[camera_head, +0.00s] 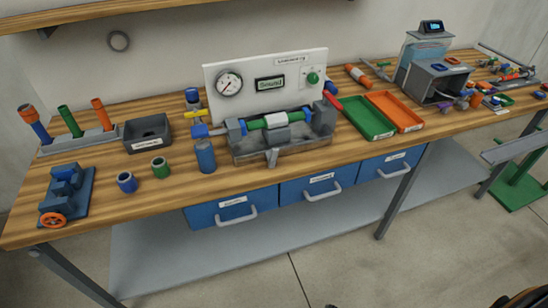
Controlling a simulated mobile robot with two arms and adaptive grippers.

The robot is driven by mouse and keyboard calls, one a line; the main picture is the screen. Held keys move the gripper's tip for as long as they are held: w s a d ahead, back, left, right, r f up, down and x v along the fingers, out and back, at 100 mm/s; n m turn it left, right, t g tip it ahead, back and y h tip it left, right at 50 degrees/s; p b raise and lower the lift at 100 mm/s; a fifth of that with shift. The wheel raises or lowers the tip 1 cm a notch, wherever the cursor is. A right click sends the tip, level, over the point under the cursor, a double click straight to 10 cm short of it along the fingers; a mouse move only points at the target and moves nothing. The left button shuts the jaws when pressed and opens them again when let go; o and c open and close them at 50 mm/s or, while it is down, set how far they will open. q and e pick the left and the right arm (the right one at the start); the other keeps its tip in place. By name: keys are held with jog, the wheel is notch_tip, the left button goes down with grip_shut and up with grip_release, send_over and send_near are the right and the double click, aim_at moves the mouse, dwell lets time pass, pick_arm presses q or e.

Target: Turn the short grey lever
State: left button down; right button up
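A short grey lever-like piece (272,157) sticks out at the front of the grey test rig (300,148) in the middle of the bench. It points down and toward me; it is small, so I cannot be sure it is the lever. The rig holds a green pipe with a white middle part (275,119). A blue handle (201,131) and a yellow one (193,113) are at its left, and a red handle (333,101) is at its right. Neither of my grippers is in view, and nothing visible touches the rig.
A white gauge panel (265,85) stands behind the rig. A blue cylinder (205,157) stands at its front left. A green tray (368,118) and an orange tray (396,111) lie to the right.

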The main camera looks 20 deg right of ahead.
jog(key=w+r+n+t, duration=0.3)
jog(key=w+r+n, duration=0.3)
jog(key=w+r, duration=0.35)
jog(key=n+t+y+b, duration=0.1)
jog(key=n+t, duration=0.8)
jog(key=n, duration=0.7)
send_near(276, 151)
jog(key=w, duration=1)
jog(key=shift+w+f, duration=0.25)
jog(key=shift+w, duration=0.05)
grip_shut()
